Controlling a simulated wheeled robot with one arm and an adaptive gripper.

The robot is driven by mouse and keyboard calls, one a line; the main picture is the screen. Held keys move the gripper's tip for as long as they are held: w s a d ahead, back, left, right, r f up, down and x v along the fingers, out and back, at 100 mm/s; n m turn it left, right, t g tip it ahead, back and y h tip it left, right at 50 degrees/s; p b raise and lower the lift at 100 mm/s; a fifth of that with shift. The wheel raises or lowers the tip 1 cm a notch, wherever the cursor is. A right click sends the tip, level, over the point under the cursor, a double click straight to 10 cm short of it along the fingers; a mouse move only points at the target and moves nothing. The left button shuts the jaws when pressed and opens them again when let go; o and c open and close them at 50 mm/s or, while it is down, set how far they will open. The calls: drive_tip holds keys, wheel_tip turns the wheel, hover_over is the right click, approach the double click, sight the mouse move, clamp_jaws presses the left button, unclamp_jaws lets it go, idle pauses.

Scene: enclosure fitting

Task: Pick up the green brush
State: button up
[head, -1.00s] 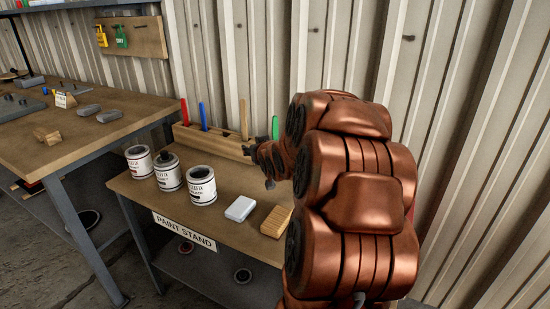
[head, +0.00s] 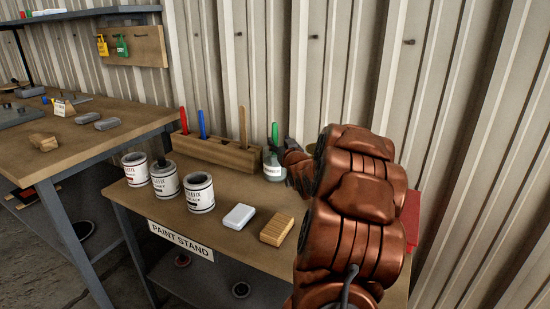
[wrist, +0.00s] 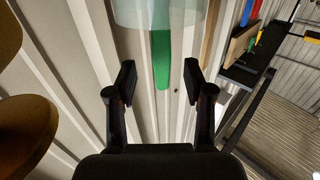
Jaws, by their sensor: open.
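The green brush (head: 275,134) stands upright in a clear, labelled jar (head: 273,171) at the back right of the paint stand, its green handle pointing up. My gripper (wrist: 159,78) is open and empty. In the wrist view the green handle (wrist: 161,58) comes down from the jar (wrist: 160,12) at the top edge, and its end shows between the two fingers without visible contact. In the head view the dark fingers are close to the handle, and my arm covers the area right of the jar. The bristles are not clearly visible.
A wooden rack (head: 215,154) with red, blue and wooden handles stands left of the jar. Several paint cans (head: 199,194), a white block (head: 239,217) and a wooden block (head: 277,230) sit toward the front. The corrugated wall (head: 300,70) is close behind.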

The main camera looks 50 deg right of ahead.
sight(276, 137)
drive_tip(key=shift+x, duration=2)
drive_tip(key=shift+w+d, duration=0.2)
drive_tip(key=shift+w, duration=0.35)
drive_tip(key=shift+c, duration=0.3)
drive_tip(key=shift+r, duration=0.1)
clamp_jaws()
